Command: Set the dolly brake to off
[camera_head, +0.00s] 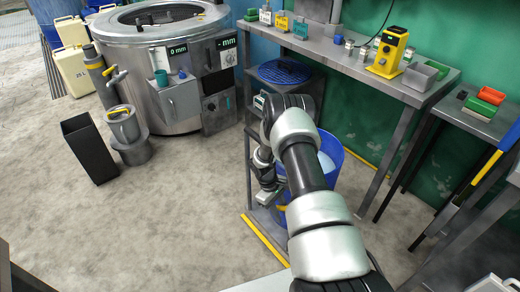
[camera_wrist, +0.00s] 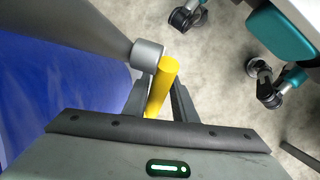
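The dolly (camera_head: 262,238) is a low platform with yellow edges, below and partly behind my arm in the head view. A blue drum (camera_head: 331,150) stands on it, partly covered by my arm; its blue side fills the left of the wrist view (camera_wrist: 55,95). In the wrist view a short yellow bar (camera_wrist: 163,84), seemingly the brake handle, joins a grey metal rod end (camera_wrist: 147,55). My gripper (camera_wrist: 160,95) has one finger on each side of this bar. Whether both fingers touch it is unclear. In the head view my gripper (camera_head: 268,198) is low beside the drum.
A large steel dyeing vat (camera_head: 185,100) stands at the back left, with a black bin (camera_head: 88,148) in front. A long metal bench (camera_head: 345,58) with a yellow device (camera_head: 389,52) runs along the back right. Open concrete floor (camera_head: 150,220) lies left of the dolly.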

